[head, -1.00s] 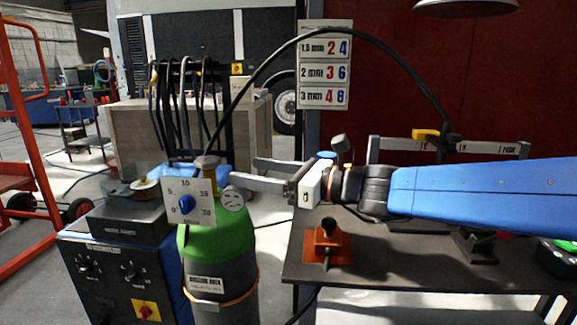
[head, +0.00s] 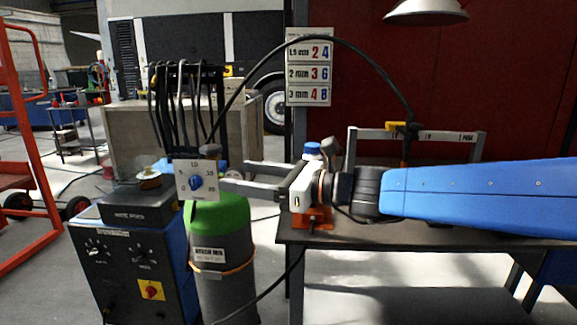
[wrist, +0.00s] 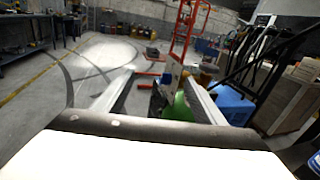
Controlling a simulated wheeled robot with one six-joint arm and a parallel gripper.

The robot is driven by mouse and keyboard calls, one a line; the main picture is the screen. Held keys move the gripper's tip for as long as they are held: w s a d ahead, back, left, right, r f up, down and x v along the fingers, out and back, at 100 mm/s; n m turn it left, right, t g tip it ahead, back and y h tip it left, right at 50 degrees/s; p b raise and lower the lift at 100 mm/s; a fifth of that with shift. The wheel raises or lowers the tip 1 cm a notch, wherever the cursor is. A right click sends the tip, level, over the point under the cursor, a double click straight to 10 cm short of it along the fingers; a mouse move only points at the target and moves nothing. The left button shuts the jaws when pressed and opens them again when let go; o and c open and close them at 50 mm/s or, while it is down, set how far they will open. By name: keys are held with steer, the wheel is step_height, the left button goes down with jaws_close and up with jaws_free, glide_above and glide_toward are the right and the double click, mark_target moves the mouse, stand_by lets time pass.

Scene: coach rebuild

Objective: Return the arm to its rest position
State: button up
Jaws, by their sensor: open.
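My arm reaches in from the right in the head view, a blue link with a dark wrist. My gripper (head: 234,176) is open, its two grey fingers pointing left, with nothing seen between them. The lower fingertip appears close to the white dial plate (head: 208,167) with its blue knob (head: 196,182); I cannot tell whether they touch. Below is the green-topped gas cylinder (head: 225,217). In the wrist view, the spread fingers of my gripper (wrist: 160,76) show, with the green cylinder top (wrist: 180,106) between them.
A dark welding machine (head: 122,260) stands left of the cylinder. A dark bench (head: 430,236) lies below my arm, with an orange stand (head: 318,219) partly hidden behind my gripper. A black cable arches overhead. A lamp (head: 427,12) hangs at top right. A red trolley frame (head: 22,190) stands far left.

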steer(key=s+d+f+n+g+h, duration=0.1)
steer(key=s+d+f+n+h, duration=0.35)
steer(key=d+f+n, duration=0.3)
steer(key=s+d+f+n+g+h, duration=0.1)
steer(key=s+d+f+n+h, duration=0.4)
steer(key=d+f, duration=0.4)
steer(key=s+d+f+n+h, duration=0.2)
steer(key=d+f+n, duration=0.1)
steer(key=d, duration=0.4)
steer(key=s+d+f+n+h, duration=0.2)
steer(key=s+d+n+h, duration=0.1)
steer(key=d, duration=0.4)
steer(key=s+d+f+n+h, duration=0.2)
steer(key=s+d+f+n, duration=0.1)
steer(key=d, duration=0.4)
steer(key=shift+f+t, duration=0.3)
steer(key=shift+t, duration=0.1)
